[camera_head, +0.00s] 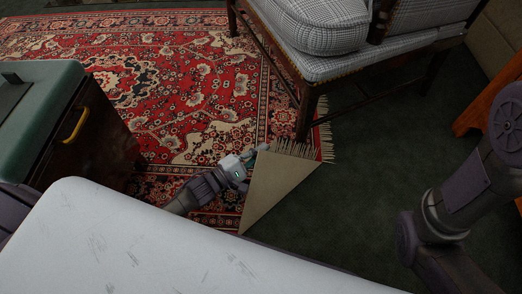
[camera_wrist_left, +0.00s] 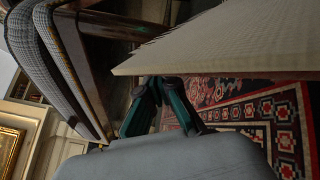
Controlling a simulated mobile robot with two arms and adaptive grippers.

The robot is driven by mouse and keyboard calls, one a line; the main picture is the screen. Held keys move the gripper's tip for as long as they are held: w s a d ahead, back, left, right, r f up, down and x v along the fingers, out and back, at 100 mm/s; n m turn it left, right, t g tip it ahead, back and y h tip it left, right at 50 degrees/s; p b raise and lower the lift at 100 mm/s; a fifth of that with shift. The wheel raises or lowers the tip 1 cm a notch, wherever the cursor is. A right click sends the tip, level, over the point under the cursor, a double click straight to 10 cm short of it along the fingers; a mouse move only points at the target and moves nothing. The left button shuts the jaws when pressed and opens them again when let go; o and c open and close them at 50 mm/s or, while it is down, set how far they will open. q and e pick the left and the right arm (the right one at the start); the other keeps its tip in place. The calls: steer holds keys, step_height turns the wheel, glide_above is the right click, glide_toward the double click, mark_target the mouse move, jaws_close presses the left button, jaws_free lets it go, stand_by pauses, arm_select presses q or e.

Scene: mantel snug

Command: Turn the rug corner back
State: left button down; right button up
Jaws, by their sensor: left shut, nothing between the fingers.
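The red patterned rug (camera_head: 165,70) lies on the dark green floor. Its near right corner is folded over, showing a plain beige underside as a triangular flap (camera_head: 275,185) with fringe along its far edge. In the left wrist view the flap (camera_wrist_left: 235,45) is a pale sheet raised above the patterned face. My left gripper (camera_head: 262,148) is at the flap's far left tip, shut and empty. In the left wrist view its teal fingers (camera_wrist_left: 163,84) are together just below the flap's edge; whether they touch it is unclear. My right gripper is out of view.
A checked upholstered chair (camera_head: 400,55) stands just beyond the flap, with a wooden leg close to the fringe. A green-topped cabinet (camera_head: 40,90) with a yellow handle is at left. Orange wooden furniture (camera_head: 490,95) is at right. Green floor (camera_head: 365,190) is bare right of the flap.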

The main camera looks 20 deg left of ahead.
mark_target(268, 155)
arm_select(q)
steer(key=d+r+p, duration=0.1)
steer(key=p, duration=0.1)
steer(key=s+d+r+m+p, duration=0.1)
steer(key=p, duration=0.2)
steer(key=shift+r+m, duration=0.3)
steer(key=shift+r, duration=0.1)
steer(key=shift+s+d+p, duration=0.25)
steer(key=shift+d+p, duration=0.1)
steer(key=shift+p, duration=0.15)
steer(key=shift+f, duration=0.1)
